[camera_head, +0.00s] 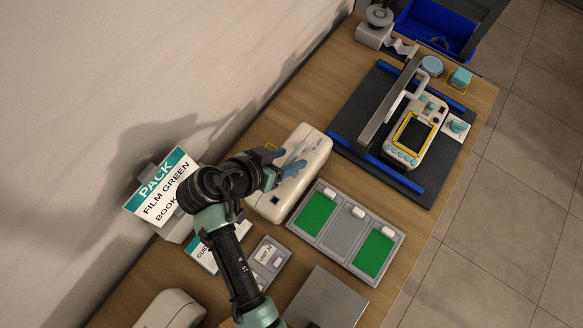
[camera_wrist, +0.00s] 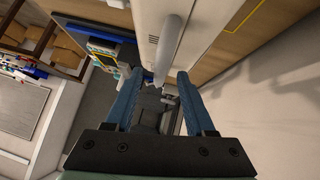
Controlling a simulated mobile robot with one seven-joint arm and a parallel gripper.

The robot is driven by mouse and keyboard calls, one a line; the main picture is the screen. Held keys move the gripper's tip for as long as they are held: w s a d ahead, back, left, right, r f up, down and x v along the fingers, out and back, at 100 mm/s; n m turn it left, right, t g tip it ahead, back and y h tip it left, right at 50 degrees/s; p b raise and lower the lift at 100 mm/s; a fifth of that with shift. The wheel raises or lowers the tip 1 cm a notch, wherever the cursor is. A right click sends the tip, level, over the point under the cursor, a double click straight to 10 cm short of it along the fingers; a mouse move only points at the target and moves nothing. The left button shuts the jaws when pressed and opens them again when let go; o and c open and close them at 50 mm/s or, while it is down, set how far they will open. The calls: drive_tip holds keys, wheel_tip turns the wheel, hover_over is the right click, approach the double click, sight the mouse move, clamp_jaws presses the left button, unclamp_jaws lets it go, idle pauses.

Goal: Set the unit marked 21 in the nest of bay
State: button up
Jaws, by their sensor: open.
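A white unit (camera_head: 304,190) with a carrying handle lies on the wooden table by the wall; small dark print on its end is too small to read surely. My gripper (camera_head: 291,166) is over it, blue fingers open near the handle. In the wrist view, the unit's grey handle (camera_wrist: 167,45) reaches between the open fingers of my gripper (camera_wrist: 158,78); I cannot tell whether they touch it. A second white unit (camera_head: 403,157) with a yellow-framed screen rests on the dark mat (camera_head: 372,88) between blue rails. Which place is the nest is not clear.
A metal bar (camera_head: 388,108) stands across the mat. A grey tray (camera_head: 322,244) with green and grey sections lies in front. A PACK sign (camera_head: 160,187), a grey plate (camera_head: 325,300), a blue bin (camera_head: 440,30) and another white thing (camera_head: 170,310) stand around.

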clamp_jaws()
idle(1.3)
drive_tip(key=shift+w+r, duration=0.1)
drive_tip(key=shift+r, duration=0.1)
